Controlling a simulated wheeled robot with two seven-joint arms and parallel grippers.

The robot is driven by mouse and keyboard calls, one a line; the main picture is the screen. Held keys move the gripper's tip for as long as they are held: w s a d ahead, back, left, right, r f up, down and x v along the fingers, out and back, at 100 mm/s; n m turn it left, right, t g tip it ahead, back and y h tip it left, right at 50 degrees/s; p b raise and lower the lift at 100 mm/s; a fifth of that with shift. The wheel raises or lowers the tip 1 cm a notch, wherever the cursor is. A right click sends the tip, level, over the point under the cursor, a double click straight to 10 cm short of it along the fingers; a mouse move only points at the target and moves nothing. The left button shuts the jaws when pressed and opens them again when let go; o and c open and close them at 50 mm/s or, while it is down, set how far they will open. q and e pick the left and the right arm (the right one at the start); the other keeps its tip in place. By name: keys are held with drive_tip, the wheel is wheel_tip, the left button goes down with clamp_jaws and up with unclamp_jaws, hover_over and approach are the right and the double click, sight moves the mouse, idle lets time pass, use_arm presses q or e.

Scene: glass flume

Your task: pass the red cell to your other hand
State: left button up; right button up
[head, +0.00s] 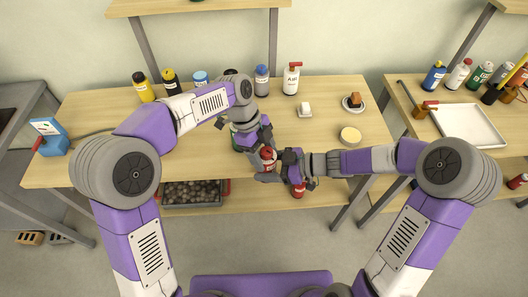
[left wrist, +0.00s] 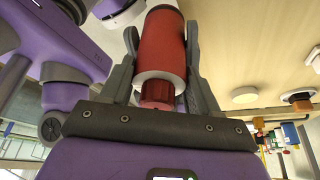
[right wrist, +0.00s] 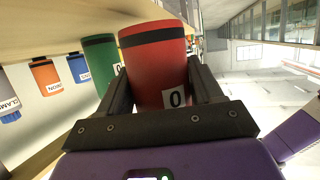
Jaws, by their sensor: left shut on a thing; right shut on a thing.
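The red cell (head: 268,158) is held up between my two hands over the front of the table. It is a red cylinder with a small white label. The left wrist view shows the red cell (left wrist: 164,45) with a white collar and red cap between the left fingers. The right wrist view shows the red cell (right wrist: 153,60) with a black band and "0" label between the right fingers. My left gripper (head: 262,172) comes from above and is shut on it. My right gripper (head: 283,160) comes from the right and is shut on it. Contact points are partly hidden.
Another red item (head: 297,190) shows just below my right gripper. A green cylinder (right wrist: 99,63) stands close behind. Bottles, including a white one (head: 291,80), line the table's back. A dark tray of stones (head: 222,200) sits at front left. The table's right part has free room.

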drive_tip(key=o, duration=1.2)
drive_tip(key=shift+s+a, duration=0.15)
drive_tip(key=v, duration=1.1)
drive_tip(key=s+d+f+h, duration=0.2)
drive_tip(key=d+f+h, duration=0.25)
drive_tip(key=f, duration=0.45)
drive_tip(key=s+a+f+m+t+h, duration=0.1)
drive_tip(key=a+f+m+h, duration=0.3)
drive_tip(key=f+m, duration=0.85)
drive_tip(key=s+a+f+m+g, duration=0.1)
drive_tip(key=s+f, duration=0.2)
drive_tip(key=s+a+f+m+g, duration=0.1)
drive_tip(key=s+f+m, duration=0.1)
drive_tip(key=s+f, duration=0.1)
drive_tip(key=s+a+f+m+g+h, duration=0.1)
drive_tip(key=s+f+m, duration=0.1)
drive_tip(key=s+f, duration=0.1)
drive_tip(key=shift+s+f+m+g, duration=0.15)
drive_tip(key=shift+s+m+g, duration=0.2)
drive_tip(key=shift+s, duration=0.3)
